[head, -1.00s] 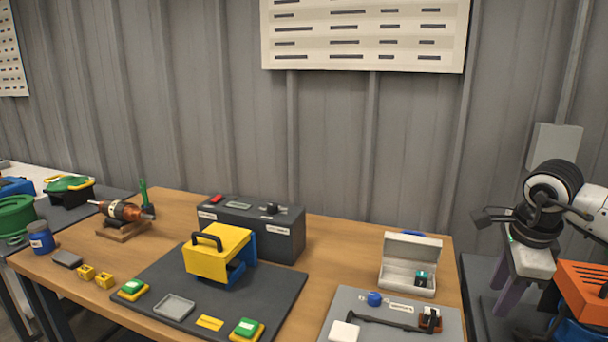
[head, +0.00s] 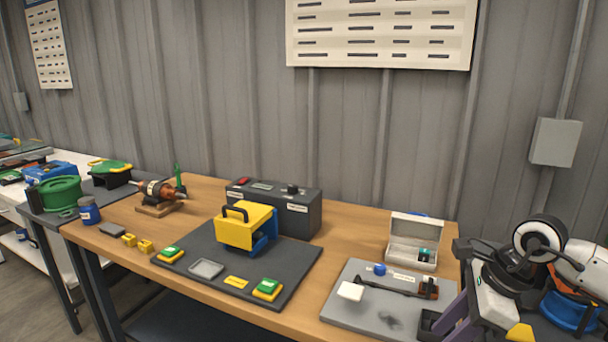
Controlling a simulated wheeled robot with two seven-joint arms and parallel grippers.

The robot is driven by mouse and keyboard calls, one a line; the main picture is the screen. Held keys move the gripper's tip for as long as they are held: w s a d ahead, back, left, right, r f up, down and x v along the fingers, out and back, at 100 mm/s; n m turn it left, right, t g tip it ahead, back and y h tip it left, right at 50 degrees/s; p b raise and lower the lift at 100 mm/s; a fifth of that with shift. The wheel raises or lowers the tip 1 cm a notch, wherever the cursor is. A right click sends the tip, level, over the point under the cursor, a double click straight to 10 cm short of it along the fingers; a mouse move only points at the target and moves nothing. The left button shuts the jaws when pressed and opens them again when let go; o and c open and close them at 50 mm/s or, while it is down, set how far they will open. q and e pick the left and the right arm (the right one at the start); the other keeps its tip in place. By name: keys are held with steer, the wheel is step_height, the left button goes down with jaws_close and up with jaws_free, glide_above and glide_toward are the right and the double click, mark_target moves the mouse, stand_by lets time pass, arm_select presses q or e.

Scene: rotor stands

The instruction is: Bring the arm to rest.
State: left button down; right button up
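My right arm comes in at the right edge, white with black joints. My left gripper is not in view. A copper-coloured rotor (head: 168,190) lies on a wooden stand (head: 160,209) at the left of the table.
The wooden table (head: 345,225) bears a yellow-and-blue device (head: 246,224) on a dark mat, a dark grey box (head: 305,216), an open white case (head: 405,252) and a grey board (head: 350,312). A blue jar (head: 89,212) stands left. Bare wood lies between mat and board.

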steer(key=s+a+r+m+t+y, duration=0.15)
steer(key=a+m+y, duration=0.5)
steer(key=a, duration=0.65)
steer(key=s+a+r+m+t+y, duration=0.1)
steer(key=s+a+m+t+y, duration=0.2)
steer(key=a+m+y, duration=0.65)
steer(key=d+f+m+t+h, duration=0.35)
steer(key=f+m+h, duration=0.3)
steer(key=m, duration=0.35)
steer(key=d+f+m+t+h, duration=0.3)
steer(key=f+m+t+h, duration=0.3)
steer(key=m, duration=0.4)
steer(key=s+d+f+m+g+h, duration=0.2)
steer(key=s+f+m, duration=0.3)
steer(key=s+f, duration=0.3)
steer(key=s+d+f+m+g+h, duration=0.2)
steer(key=s+f+m+g, duration=0.3)
steer(key=s+f, duration=0.3)
step_height(320, 180, down, 3)
steer(key=shift+s+d+f+m+g+h, duration=0.2)
steer(key=shift+s+d+m+g+h, duration=0.1)
steer(key=shift+m+h, duration=0.1)
